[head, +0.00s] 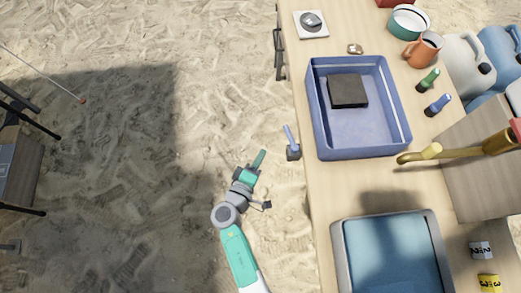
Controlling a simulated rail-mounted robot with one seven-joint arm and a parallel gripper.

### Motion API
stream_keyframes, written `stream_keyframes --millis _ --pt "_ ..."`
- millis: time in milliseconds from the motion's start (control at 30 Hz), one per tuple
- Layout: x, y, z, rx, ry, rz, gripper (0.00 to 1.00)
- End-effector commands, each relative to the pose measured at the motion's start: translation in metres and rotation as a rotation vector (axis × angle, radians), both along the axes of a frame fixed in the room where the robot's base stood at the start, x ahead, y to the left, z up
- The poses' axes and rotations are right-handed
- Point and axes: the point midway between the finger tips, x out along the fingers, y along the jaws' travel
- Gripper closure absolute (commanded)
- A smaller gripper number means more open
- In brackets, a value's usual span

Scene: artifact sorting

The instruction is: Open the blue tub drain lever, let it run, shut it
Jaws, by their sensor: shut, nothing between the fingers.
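The blue tub (318,128) stands on the table with a dark square block (348,91) inside it. The blue drain lever (290,137) sticks up from a small dark mount (293,153) at the table's left edge, beside the tub's near-left corner. The lever leans slightly left at its top. My gripper (262,154) is shut and empty. It is a short way left of the lever, apart from it, over the sandy ground. Whether water stands in the tub is hard to tell.
A brass tap (432,152) is right of the tub. A grey-rimmed tray with a blue inside (340,250) lies nearer. Open sand lies left.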

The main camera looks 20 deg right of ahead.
Motion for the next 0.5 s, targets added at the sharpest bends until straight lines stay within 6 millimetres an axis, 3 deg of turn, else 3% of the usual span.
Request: stream_keyframes --millis 267,500 --pt "0.046 -0.041 -0.011 -0.001 -0.001 0.000 1.00" --pt "0.047 -0.073 -0.016 0.001 0.001 -0.001 1.00"
